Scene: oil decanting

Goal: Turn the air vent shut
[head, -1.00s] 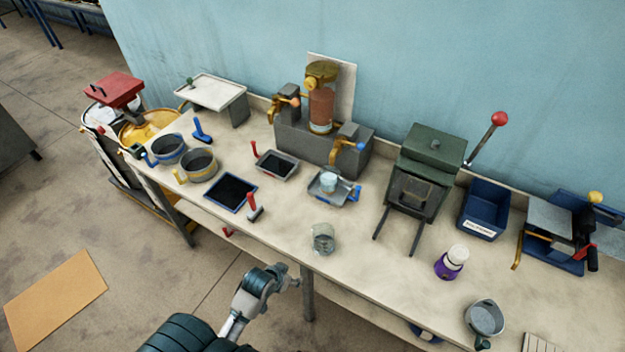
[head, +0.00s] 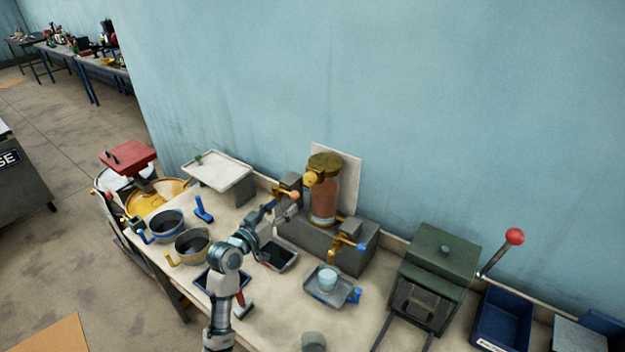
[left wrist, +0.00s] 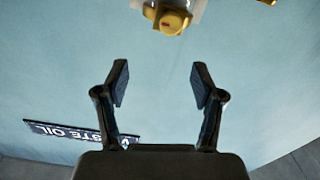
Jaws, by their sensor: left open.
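The air vent appears to be the yellow knob (head: 311,179) on the side of the brass cap of a reddish-brown upright cylinder (head: 323,203). In the left wrist view the yellow knob (left wrist: 172,21) shows at the top edge, with a small red mark on its face. My left gripper (head: 280,207) is in front of and below the knob, close to the left tap on the grey block. In the left wrist view its two fingers (left wrist: 160,82) are wide apart with nothing between them. The knob lies beyond the fingertips, not touched. My right gripper is not in view.
The grey block (head: 350,255) carries an orange-handled tap on the left and a blue-handled tap (head: 361,246) on the right. Pots (head: 191,245), trays and a green press (head: 438,262) crowd the bench. A pale board stands behind the cylinder. A waste oil sign (left wrist: 75,133) hangs on the wall.

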